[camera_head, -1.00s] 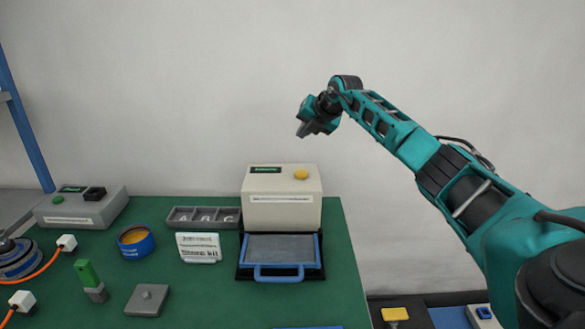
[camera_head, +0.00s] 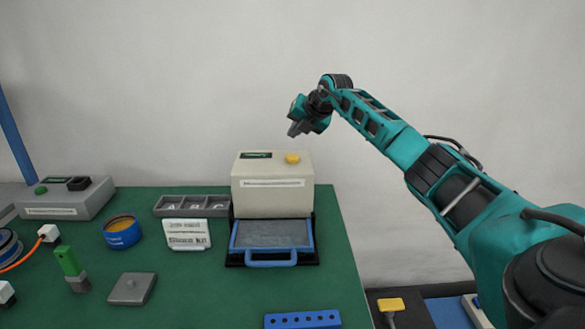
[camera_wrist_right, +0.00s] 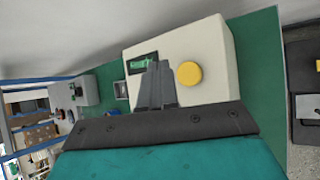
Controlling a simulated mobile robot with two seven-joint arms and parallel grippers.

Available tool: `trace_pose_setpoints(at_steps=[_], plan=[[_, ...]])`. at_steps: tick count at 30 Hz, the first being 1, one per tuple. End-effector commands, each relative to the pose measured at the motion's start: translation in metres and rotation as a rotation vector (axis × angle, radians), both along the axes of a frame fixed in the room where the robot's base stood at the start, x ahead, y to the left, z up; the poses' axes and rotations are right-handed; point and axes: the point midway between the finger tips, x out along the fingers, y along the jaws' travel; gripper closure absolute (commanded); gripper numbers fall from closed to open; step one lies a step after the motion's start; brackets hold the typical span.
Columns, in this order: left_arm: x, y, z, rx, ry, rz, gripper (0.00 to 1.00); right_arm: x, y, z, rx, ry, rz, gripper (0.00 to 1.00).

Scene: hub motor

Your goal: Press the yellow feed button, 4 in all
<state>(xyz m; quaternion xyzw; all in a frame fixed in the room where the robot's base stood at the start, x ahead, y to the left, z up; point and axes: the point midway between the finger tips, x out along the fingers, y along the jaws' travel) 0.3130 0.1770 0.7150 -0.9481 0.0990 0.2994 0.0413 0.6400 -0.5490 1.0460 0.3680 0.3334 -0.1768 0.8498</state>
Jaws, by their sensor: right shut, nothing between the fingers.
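The yellow feed button (camera_head: 292,158) is on top of a cream box (camera_head: 272,198) at the back of the green table. It also shows in the right wrist view (camera_wrist_right: 189,74), beside my fingers. My right gripper (camera_head: 293,132) is shut and empty, above the button and apart from it. In the right wrist view its closed fingers (camera_wrist_right: 156,72) point toward the box top and cover part of the small dark display (camera_wrist_right: 142,61). My left gripper is not in view.
A blue-handled tray (camera_head: 272,236) sits in front of the box. A grey compartment bin (camera_head: 192,205), a sign (camera_head: 186,235), a blue tin (camera_head: 122,232) and a grey control box (camera_head: 66,198) stand to the left. The air around the button is clear.

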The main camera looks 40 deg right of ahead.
Motion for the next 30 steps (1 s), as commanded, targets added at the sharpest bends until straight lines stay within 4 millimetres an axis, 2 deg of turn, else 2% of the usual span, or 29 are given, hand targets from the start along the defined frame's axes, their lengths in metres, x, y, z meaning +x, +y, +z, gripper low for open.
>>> trace_pose_setpoints(at_steps=[1,2,9,30], plan=[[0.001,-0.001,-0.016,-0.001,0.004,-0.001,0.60,0.000,0.000,-0.015,0.000,-0.001,0.001,1.00],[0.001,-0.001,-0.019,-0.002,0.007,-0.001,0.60,0.000,0.000,-0.019,0.000,-0.001,0.001,1.00],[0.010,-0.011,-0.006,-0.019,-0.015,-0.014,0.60,0.000,0.000,-0.037,-0.001,0.000,0.001,1.00],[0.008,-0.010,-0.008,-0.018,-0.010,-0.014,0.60,0.000,0.000,-0.038,0.000,0.000,0.000,1.00]])
